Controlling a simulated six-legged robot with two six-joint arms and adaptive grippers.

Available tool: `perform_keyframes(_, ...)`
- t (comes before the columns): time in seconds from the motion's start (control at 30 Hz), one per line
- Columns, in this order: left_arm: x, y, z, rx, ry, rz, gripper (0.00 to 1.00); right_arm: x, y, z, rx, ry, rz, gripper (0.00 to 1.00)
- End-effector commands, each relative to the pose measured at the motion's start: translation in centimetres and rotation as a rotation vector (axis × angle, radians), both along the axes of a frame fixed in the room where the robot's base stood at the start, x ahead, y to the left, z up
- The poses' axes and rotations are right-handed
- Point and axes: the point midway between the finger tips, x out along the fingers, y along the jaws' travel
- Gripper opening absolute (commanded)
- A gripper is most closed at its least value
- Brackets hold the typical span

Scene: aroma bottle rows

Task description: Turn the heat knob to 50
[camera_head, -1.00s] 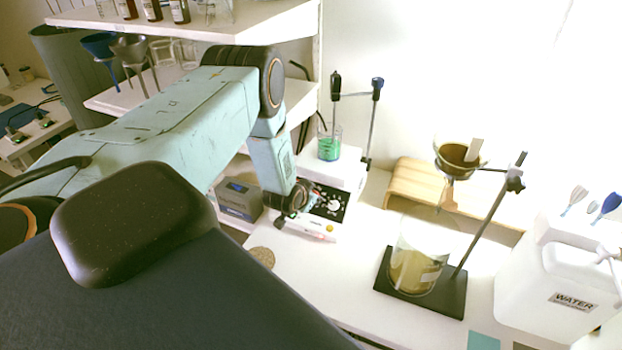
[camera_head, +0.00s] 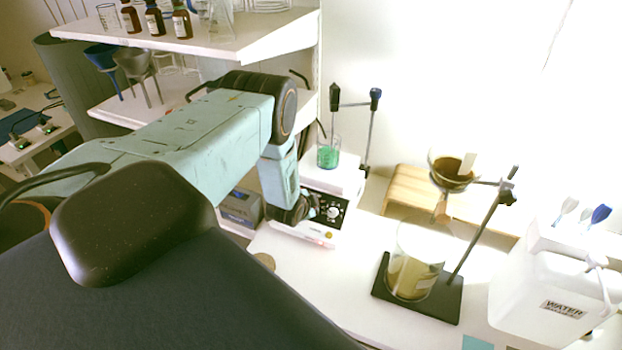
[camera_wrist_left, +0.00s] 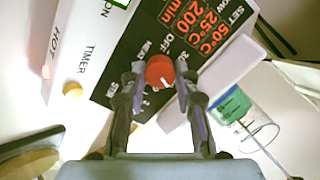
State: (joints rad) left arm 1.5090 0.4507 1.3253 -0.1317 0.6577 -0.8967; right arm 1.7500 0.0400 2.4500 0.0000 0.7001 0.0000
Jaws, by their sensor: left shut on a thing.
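The hotplate stirrer (camera_head: 332,180) stands on the white bench, its black control panel (camera_head: 328,207) facing front. In the left wrist view the red knob (camera_wrist_left: 160,72) is between the fingertips of my left gripper (camera_wrist_left: 157,80), which is shut on it. The display (camera_wrist_left: 205,25) shows SET 50°C, with 25°C and 200 /min below it. In the head view my left gripper (camera_head: 283,221) is at the left part of the panel, and the red knob is hidden. My right gripper is not in view.
A beaker of green liquid (camera_head: 328,157) stands on the stirrer. To the right are a filter stand with a black base (camera_head: 447,303), a beaker (camera_head: 410,272) and a white water container (camera_head: 545,290). A grey box (camera_head: 240,207) is left of the stirrer.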

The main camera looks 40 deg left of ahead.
Motion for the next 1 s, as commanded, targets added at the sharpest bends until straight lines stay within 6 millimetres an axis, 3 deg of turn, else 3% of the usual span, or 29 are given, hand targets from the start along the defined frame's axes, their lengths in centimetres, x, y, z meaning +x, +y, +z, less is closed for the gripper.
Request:
perform_keyframes(0.47, -0.52, 0.01, -0.45, 0.004, 0.015, -0.003, 0.00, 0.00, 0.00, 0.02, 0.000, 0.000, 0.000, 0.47)
perform_keyframes(0.5, -0.52, 0.01, -0.45, 0.004, 0.015, -0.003, 0.34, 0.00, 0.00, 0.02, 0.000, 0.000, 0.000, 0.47)
perform_keyframes(0.73, -0.29, 0.01, -0.25, 0.006, 0.009, -0.004, 0.53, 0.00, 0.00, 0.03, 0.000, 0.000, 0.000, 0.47)
perform_keyframes(1.0, -0.12, 0.01, -0.09, 0.006, 0.004, -0.005, 0.53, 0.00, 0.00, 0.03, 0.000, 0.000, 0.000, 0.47)
